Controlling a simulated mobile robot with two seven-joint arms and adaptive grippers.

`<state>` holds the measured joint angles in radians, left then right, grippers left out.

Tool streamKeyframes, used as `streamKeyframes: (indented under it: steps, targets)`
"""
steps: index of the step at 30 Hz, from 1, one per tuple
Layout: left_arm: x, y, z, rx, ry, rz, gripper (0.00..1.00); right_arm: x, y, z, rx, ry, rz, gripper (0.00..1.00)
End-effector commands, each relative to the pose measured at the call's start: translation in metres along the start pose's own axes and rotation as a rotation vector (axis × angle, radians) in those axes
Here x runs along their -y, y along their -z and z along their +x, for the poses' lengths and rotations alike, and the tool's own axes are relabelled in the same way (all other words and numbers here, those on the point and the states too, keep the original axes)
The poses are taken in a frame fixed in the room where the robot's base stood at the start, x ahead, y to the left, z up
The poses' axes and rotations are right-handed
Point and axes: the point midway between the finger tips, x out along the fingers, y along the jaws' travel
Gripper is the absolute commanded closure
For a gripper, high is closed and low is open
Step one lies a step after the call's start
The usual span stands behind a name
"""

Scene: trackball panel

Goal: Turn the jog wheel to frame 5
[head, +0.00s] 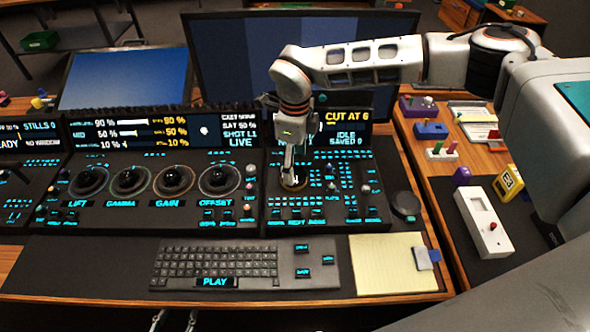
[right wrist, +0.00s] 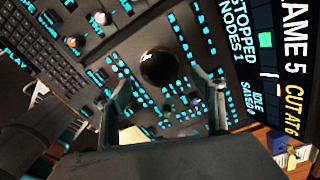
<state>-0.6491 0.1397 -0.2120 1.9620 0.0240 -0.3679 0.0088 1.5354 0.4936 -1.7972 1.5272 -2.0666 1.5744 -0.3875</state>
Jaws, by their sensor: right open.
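My right gripper (head: 293,180) reaches down over the panel's right-hand section. In the right wrist view its two fingers (right wrist: 168,98) are apart and empty. A round, glossy black knob (right wrist: 160,67) lies on the panel beyond and between the fingertips; I cannot tell whether it is the jog wheel or a ball, or whether a finger touches it. The screen (right wrist: 288,60) in the right wrist view reads "5", "CUT AT 6", "STOPPED" and "IDLE". In the head view my arm covers part of this screen (head: 347,129). Two thin grey tips (head: 175,321), probably my left gripper, barely show at the bottom edge.
Several ringed balls, one labelled GAIN (head: 172,181), fill the middle panel. A dark round disc (head: 405,205) sits at the right edge. A keyboard (head: 215,263) and yellow notepad (head: 388,264) lie in front. A white box (head: 483,222) is on the right-hand side table.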

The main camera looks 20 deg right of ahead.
Motion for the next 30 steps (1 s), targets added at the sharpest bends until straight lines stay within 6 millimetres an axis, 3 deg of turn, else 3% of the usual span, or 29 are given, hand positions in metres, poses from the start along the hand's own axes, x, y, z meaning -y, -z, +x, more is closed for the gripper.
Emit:
streamKeyframes:
  steps: [6, 12, 30]
  targets:
    - [0.0, 0.0, 0.0, -0.001, 0.0, 0.0, 0.6, 0.001, 0.0, -0.046, 0.002, 0.002, 0.001, 0.33]
    - [0.0, 0.0, 0.0, -0.001, 0.0, 0.0, 0.6, 0.0, 0.0, -0.071, -0.001, 0.0, 0.001, 0.33]
    - [0.0, 0.0, 0.0, -0.001, 0.0, -0.001, 0.6, -0.001, 0.0, -0.078, -0.001, -0.001, 0.001, 0.33]
